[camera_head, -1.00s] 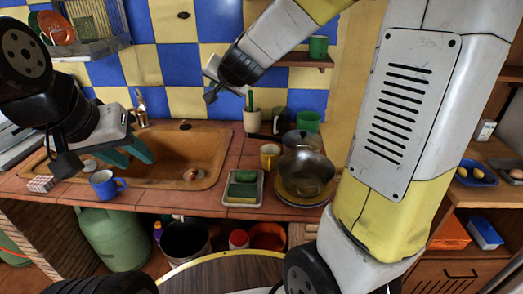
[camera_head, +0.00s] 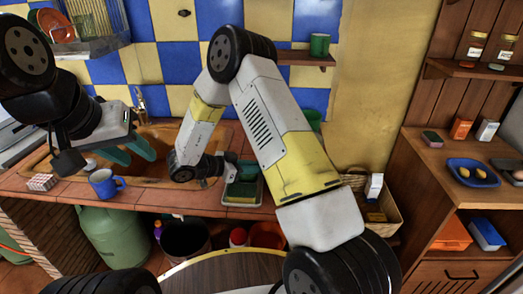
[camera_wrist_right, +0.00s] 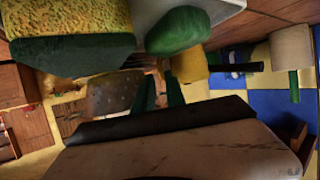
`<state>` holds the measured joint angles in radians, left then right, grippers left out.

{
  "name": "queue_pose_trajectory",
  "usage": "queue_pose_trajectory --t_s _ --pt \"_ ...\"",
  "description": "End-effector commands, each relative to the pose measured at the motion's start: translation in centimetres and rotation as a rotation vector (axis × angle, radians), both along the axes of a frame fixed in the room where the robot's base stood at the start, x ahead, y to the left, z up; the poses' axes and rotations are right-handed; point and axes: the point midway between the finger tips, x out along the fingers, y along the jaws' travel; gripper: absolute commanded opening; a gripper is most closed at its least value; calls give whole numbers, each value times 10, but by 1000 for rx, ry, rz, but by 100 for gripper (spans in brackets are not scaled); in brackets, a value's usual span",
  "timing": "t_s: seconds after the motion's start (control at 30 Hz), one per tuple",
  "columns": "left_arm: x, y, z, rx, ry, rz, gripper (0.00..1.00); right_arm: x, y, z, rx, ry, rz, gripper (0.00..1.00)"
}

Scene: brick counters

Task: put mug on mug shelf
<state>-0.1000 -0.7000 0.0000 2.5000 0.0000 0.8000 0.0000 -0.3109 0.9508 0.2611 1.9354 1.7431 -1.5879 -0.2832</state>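A blue mug (camera_head: 104,183) stands upright on the counter at the left, below my left gripper (camera_head: 132,153), which is open and empty. A yellow mug (camera_wrist_right: 188,66) shows in the right wrist view, partly covered; in the head view my right arm hides it. The wall shelf (camera_head: 300,57) has a green mug (camera_head: 320,44) on it. My right gripper (camera_wrist_right: 160,82) is low over the counter by the sponge tray. Its fingers are apart with nothing seen between them, and the yellow mug lies beyond their tips.
A sponge tray (camera_head: 238,200) lies on the counter; its yellow-green sponge (camera_wrist_right: 70,30) is close in the right wrist view. A pan handle (camera_wrist_right: 238,68) and a pale pot (camera_wrist_right: 291,46) show there too. The sink (camera_head: 165,185) is behind the blue mug. A basket (camera_head: 375,205) stands right.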

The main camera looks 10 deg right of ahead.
Motion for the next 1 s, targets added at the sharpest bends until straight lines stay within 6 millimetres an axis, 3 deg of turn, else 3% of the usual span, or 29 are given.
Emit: queue_pose_trajectory --t_s 0.43,0.7,0.73,0.8,1.0 --pt "0 0 0 0 0 0 36 17 -52 -22 1 -1 1 15" --pt "0 0 0 0 0 0 36 18 -56 -24 3 -1 2 15" --pt "0 0 0 0 0 0 36 18 -56 -24 3 -1 2 13" --pt "0 0 0 0 0 0 36 18 -55 -24 3 -1 2 0" --pt "0 0 0 0 0 0 36 18 -55 -24 3 -2 2 0"
